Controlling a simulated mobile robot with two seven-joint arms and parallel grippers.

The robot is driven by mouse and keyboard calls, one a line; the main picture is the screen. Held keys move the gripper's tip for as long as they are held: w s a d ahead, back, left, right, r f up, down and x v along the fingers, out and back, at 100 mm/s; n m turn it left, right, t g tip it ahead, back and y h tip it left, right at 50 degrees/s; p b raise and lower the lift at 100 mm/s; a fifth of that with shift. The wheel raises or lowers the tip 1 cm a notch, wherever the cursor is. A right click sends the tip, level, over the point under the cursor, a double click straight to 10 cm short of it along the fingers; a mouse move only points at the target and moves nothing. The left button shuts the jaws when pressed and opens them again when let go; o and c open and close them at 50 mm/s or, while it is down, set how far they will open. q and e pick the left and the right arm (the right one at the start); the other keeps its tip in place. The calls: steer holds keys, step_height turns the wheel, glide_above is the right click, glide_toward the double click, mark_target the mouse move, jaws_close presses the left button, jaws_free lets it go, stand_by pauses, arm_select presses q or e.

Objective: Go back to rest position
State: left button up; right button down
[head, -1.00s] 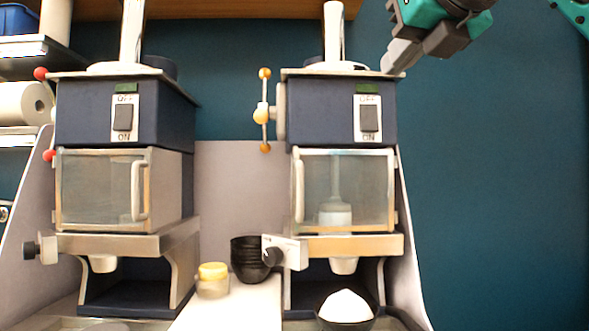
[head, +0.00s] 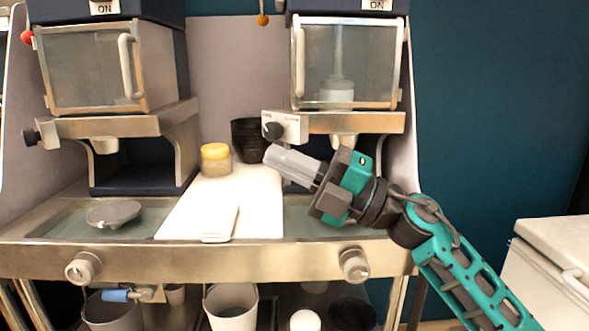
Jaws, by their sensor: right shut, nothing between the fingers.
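My right gripper (head: 272,160) is shut and empty. Its grey fingers point left, in front of the right machine (head: 350,62), with the tips over the white board and before the stacked black bowls (head: 248,139). My right arm comes in from the lower right. It covers the place below the right machine's spout, so the bowl with white contents cannot be seen now. My left gripper is not in view.
The left machine (head: 100,68) stands at the left, with a grey round lid (head: 114,214) below it. A yellow-lidded jar (head: 216,160) stands on the white board (head: 255,214). The steel counter edge (head: 220,259) runs in front. A white chest (head: 555,260) is at the right.

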steer(key=d+f+m+t+h, duration=0.6)
steer(key=f+m+t+h, duration=0.1)
steer(key=f+m, duration=0.5)
steer(key=d+f+m+t+h, duration=0.6)
steer(key=f+m+t, duration=0.1)
steer(key=f+m, duration=0.55)
steer(key=s+d+f+m+g+h, duration=0.3)
steer(key=s+f+m+g, duration=0.1)
steer(key=s+f, duration=0.5)
steer(key=s+d+f+m+g+h, duration=0.3)
steer(key=s+f, duration=0.7)
steer(key=f, duration=0.4)
steer(key=shift+d+f+m+g+h, duration=0.2)
steer(key=shift+d+m+g+h, duration=0.25)
steer(key=shift+g, duration=0.15)
